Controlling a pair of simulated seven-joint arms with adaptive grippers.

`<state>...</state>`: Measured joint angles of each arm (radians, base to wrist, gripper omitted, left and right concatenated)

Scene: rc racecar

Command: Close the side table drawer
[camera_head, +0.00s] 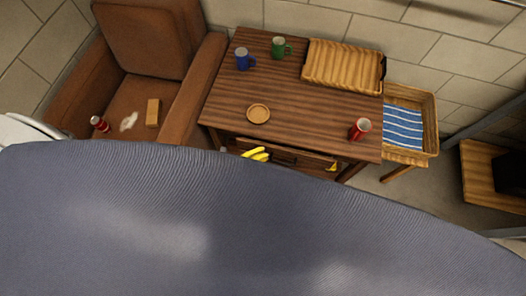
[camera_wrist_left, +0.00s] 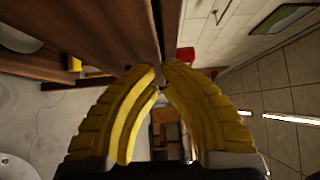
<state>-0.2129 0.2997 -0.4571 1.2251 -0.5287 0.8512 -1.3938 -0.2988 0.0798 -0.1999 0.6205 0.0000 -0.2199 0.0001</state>
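The wooden side table (camera_head: 300,100) stands in the middle of the head view. Its drawer (camera_head: 308,161) shows as a narrow wooden strip below the front edge; how far it stands out is hard to tell. My left gripper (camera_head: 262,154) has yellow fingers at the left part of the drawer front. In the left wrist view, its fingertips (camera_wrist_left: 160,72) are together, with nothing seen between them, close to brown wood; contact is unclear. A small yellow patch near the drawer's right end may be my right gripper, but too little shows to be sure.
On the table are a blue mug (camera_head: 242,60), a green mug (camera_head: 279,48), a red mug (camera_head: 359,129), a round coaster (camera_head: 258,114) and a wicker basket (camera_head: 342,66). A brown armchair (camera_head: 145,40) stands left. A crate with blue striped cloth (camera_head: 403,127) stands right. A blue-grey surface hides the foreground.

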